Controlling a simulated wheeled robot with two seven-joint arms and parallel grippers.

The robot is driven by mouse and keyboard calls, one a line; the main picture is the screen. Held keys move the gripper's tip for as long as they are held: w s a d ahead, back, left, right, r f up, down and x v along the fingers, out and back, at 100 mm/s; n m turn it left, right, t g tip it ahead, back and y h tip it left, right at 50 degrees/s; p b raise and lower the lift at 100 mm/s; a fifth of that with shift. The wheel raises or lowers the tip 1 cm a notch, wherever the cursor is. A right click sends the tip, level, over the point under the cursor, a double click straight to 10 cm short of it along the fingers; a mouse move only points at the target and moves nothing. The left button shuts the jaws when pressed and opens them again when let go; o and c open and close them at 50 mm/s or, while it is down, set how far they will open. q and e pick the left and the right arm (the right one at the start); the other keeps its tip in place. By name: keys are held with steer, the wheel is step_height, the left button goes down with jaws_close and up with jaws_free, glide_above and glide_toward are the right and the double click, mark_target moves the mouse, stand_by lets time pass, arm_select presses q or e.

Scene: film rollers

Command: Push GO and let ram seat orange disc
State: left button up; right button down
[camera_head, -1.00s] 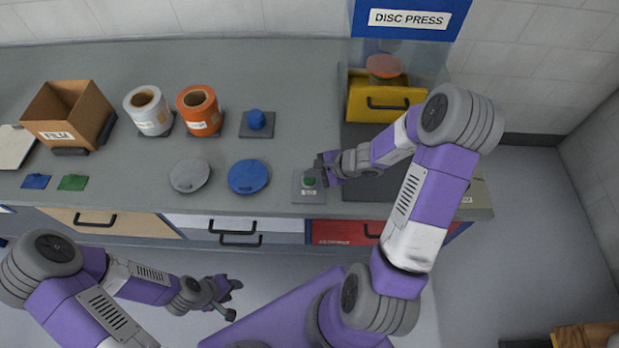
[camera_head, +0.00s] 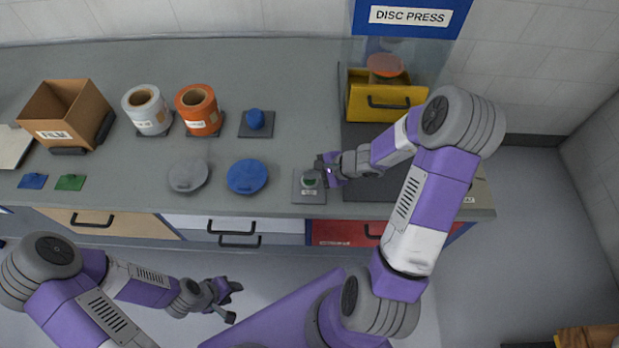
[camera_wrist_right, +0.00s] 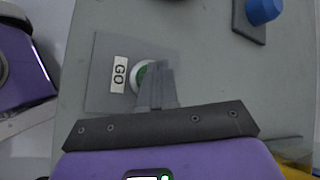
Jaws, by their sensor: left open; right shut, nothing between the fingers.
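The GO button (camera_head: 310,181) is green in a pale ring on a grey plate on the counter. My right gripper (camera_head: 322,166) is shut and empty beside it. In the right wrist view, the shut fingertips (camera_wrist_right: 158,85) overlap the green button (camera_wrist_right: 140,76) and hide part of it; I cannot tell whether they touch it. The orange disc (camera_head: 386,65) sits in the disc press, above the yellow front (camera_head: 376,102) with a black handle, under the DISC PRESS sign (camera_head: 410,17). The ram is not clearly visible. My left gripper (camera_head: 232,302) is open and empty, in front of the counter.
White (camera_head: 150,120) and orange (camera_head: 198,117) film rolls stand on the counter. A blue knob (camera_head: 255,119), a grey disc (camera_head: 188,175) and a blue disc (camera_head: 248,177) lie left of the button. A cardboard FILM box (camera_head: 60,112) stands farther left.

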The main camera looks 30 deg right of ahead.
steer(key=shift+f+b, duration=0.5)
steer(key=shift+b, duration=0.05)
stand_by(0.4)
steer(key=shift+r, duration=0.1)
steer(key=shift+r+p, duration=0.6)
steer(key=shift+r, duration=0.25)
step_height(320, 180, up, 5)
steer(key=p, duration=0.4)
stand_by(0.4)
